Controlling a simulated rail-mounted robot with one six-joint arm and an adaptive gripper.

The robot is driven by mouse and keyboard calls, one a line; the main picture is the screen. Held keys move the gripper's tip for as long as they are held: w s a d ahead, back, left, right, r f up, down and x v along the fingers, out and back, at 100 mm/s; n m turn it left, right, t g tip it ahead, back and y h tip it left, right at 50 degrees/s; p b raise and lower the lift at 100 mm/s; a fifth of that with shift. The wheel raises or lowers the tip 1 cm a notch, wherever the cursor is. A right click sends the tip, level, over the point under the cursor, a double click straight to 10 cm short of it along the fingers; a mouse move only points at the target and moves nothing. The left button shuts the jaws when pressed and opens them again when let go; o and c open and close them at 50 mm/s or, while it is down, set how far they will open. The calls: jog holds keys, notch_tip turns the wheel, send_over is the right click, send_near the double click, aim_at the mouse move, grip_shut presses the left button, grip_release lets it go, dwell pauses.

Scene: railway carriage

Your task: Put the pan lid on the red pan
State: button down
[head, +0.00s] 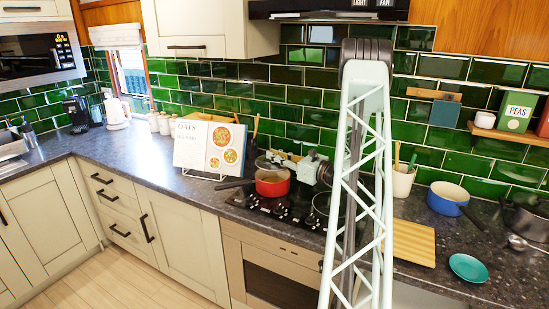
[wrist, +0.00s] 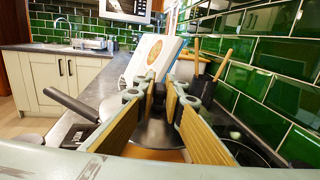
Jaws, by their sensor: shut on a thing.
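The red pan (head: 272,184) sits on the hob in the head view, with its dark handle pointing left. The pan lid (head: 264,164) appears as a dark, thin disc just above the pan's left rim; whether it touches the rim I cannot tell. My gripper (head: 283,157) is over the pan, shut on the lid. In the wrist view, the fingers of my gripper (wrist: 165,92) converge over the grey lid (wrist: 155,130), and its grasped part is hidden between them. The pan's dark handle (wrist: 72,105) shows at the left.
An open cookbook (head: 208,147) on a stand is left of the pan. A utensil pot (head: 402,180), wooden board (head: 412,242) and blue pan (head: 448,198) are farther right. Green tiles close off the back.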

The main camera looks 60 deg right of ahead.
aim_at(273, 164)
jog(key=shift+w+a, duration=0.1)
jog(key=shift+w, duration=0.15)
jog(key=shift+f, duration=0.1)
dwell(0.4)
jog(key=shift+f+b, duration=1.45)
jog(key=shift+f, duration=0.7)
jog(key=shift+f+b, duration=0.45)
jog(key=shift+f, duration=0.3)
jog(key=c, duration=2.6)
grip_release()
jog(key=shift+c, duration=0.2)
jog(key=shift+s, duration=0.1)
jog(key=s, duration=1.2)
jog(key=shift+a, duration=0.3)
